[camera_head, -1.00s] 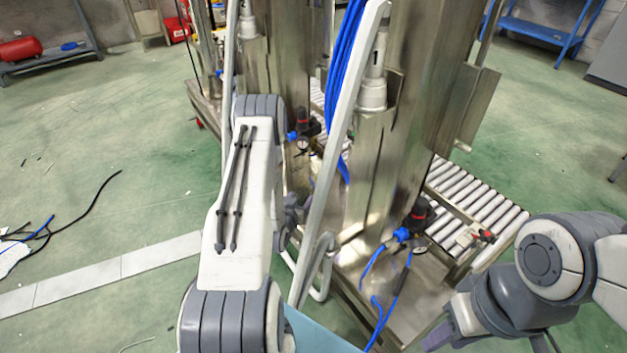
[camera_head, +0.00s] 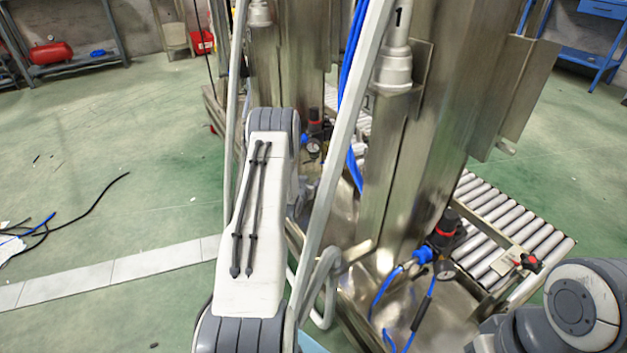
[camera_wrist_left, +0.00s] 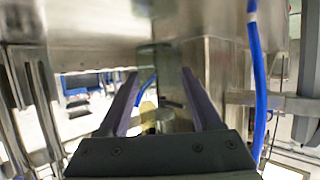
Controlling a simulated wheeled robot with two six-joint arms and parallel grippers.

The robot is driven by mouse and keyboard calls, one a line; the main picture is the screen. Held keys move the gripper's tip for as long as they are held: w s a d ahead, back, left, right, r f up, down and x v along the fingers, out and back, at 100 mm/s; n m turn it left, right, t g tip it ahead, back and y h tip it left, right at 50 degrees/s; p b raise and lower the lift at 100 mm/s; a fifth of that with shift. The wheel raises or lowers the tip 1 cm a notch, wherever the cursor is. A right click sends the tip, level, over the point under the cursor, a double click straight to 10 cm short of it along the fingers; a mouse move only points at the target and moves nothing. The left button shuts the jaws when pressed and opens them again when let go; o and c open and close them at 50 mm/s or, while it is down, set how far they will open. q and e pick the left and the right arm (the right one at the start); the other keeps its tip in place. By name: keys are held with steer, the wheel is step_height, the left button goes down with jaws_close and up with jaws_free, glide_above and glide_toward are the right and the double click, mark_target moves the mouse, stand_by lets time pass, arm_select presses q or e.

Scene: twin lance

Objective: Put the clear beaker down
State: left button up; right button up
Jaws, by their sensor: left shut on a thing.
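In the left wrist view, my left gripper (camera_wrist_left: 160,76) has its two dark purple fingers apart, with a faint see-through shape between them. This is the clear beaker (camera_wrist_left: 171,88), gripped by the fingers; its outline and rim are hard to make out against the metal behind. In the head view, my left arm reaches forward beside a pale slanted bar, and its hand and the beaker are mostly hidden there. My right arm shows only at the lower right corner, and its gripper is out of the picture.
A tall steel machine (camera_head: 440,130) stands close in front. A roller conveyor (camera_head: 510,225) runs at its right. A pale slanted bar (camera_head: 345,130) crosses near my left arm. Blue hoses (camera_head: 378,290) hang by a regulator (camera_head: 445,235). Green floor at left is mostly clear.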

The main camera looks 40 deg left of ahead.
mark_target(313, 176)
arm_select(q)
steer(key=shift+w+a, duration=0.3)
steer(key=shift+w, duration=0.4)
steer(key=w+b, duration=0.1)
steer(key=w+a+b, duration=0.1)
steer(key=w, duration=0.1)
steer(key=shift+w+a+f, duration=0.15)
steer(key=shift+w+a, duration=0.05)
steer(key=shift+w, duration=0.1)
steer(key=shift+f+b, duration=0.4)
steer(key=shift+f, duration=0.3)
steer(key=shift+r, duration=0.1)
steer(key=o, duration=1.2)
